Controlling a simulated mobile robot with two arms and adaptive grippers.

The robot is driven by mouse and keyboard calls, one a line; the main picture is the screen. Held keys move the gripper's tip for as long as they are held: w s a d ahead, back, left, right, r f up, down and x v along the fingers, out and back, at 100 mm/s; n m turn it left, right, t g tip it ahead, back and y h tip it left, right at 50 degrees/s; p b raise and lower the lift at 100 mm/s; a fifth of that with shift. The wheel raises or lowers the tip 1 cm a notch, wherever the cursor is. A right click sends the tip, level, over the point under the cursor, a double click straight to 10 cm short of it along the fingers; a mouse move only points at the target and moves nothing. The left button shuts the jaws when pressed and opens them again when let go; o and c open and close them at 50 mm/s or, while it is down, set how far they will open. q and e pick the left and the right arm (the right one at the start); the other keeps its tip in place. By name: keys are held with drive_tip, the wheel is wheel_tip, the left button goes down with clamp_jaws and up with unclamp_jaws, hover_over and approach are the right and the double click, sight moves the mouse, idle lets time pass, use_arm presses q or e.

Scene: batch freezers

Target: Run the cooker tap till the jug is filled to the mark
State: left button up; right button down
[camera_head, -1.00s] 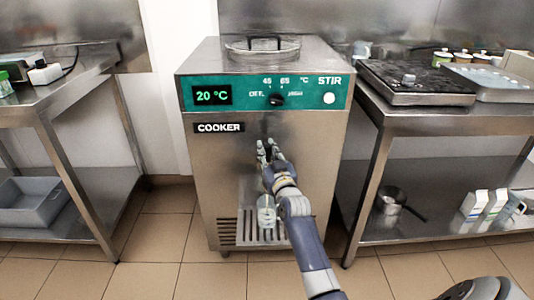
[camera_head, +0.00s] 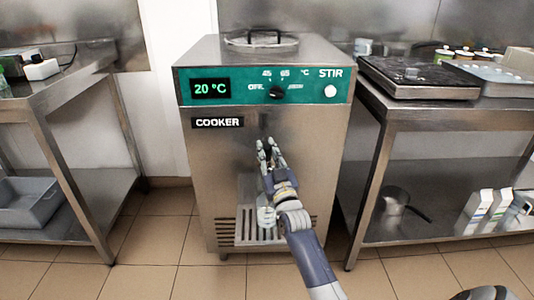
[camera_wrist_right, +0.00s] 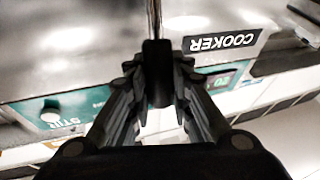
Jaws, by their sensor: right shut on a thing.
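The cooker (camera_head: 225,160) is a steel cabinet with a green panel reading 20 °C. My right gripper (camera_head: 266,150) is at its front, below the panel, shut on the black tap handle, which shows between the fingers in the right wrist view (camera_wrist_right: 157,70). The gripper and arm hide most of the tap in the head view. A clear jug (camera_head: 265,216) stands below my gripper on the slatted drip tray (camera_head: 243,228), partly hidden by my arm. Its mark and liquid level cannot be made out. My left gripper is not in view.
A steel table (camera_head: 440,118) on the right holds a dark scale-like device (camera_head: 410,78). A pan (camera_head: 393,203) and white cartons (camera_head: 480,208) are on its lower shelf. Another table on the left has a grey bin (camera_head: 30,203) below. Tiled floor is clear between.

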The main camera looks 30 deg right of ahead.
drive_tip(key=c, duration=1.4)
unclamp_jaws()
drive_tip(key=v, duration=1.2)
